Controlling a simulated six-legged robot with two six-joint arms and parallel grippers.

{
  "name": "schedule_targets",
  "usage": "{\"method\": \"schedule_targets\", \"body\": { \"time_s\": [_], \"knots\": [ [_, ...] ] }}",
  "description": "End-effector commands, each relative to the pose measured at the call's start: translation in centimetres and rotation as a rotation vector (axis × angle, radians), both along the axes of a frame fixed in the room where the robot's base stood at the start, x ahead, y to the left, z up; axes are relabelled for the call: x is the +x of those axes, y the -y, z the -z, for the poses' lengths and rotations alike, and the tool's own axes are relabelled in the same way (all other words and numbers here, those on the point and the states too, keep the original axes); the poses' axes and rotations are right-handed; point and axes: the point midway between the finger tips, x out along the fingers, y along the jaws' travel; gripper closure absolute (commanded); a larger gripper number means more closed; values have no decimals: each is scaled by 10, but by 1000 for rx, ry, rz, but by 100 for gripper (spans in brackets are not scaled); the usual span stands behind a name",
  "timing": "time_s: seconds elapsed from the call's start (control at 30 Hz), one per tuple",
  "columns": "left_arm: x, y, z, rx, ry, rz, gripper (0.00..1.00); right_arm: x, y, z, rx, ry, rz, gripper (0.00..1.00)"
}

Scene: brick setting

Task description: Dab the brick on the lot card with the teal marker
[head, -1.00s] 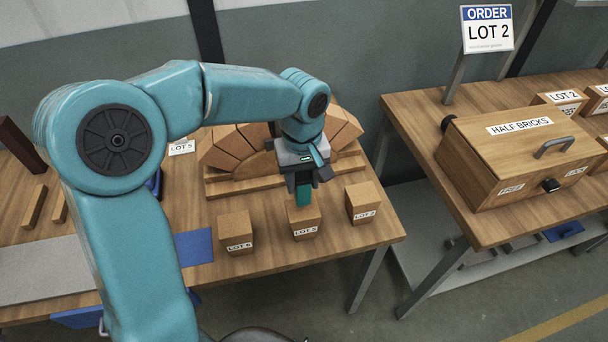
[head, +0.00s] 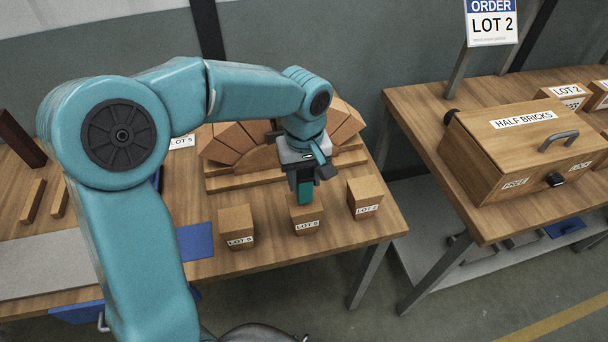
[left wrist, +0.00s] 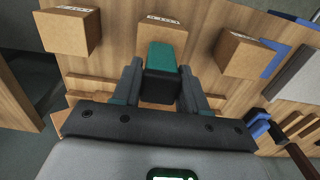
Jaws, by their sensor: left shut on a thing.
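The order card (head: 491,25) at the top right reads LOT 2. Three bricks stand in a row on the near table: the left brick (head: 236,226), the middle brick (head: 306,215) and the right brick (head: 364,194). The right brick's label seems to read LOT 2; the other labels are too small to read surely. My left gripper (head: 303,177) is shut on the teal marker (head: 305,193), pointing down over the middle brick's top. I cannot tell whether they touch. The marker (left wrist: 163,58) also shows between the fingers in the left wrist view. My right gripper is out of view.
An arch of bricks on a wooden form (head: 240,158) stands close behind the gripper. A blue mat (head: 195,241) lies left of the row. The right table (head: 420,120) holds a half-bricks box (head: 515,150) and several labelled bricks. A gap separates the tables.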

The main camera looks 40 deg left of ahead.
Motion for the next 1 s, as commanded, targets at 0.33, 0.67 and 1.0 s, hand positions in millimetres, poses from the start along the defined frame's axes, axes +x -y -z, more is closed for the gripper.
{"method": "schedule_targets", "body": {
  "time_s": [0.33,0.67,1.0],
  "knots": [
    [0,0,5,0,0,0,77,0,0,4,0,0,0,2],
    [0,0,9,0,0,0,77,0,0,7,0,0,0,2],
    [0,0,9,0,0,0,77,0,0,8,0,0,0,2]
  ]
}}
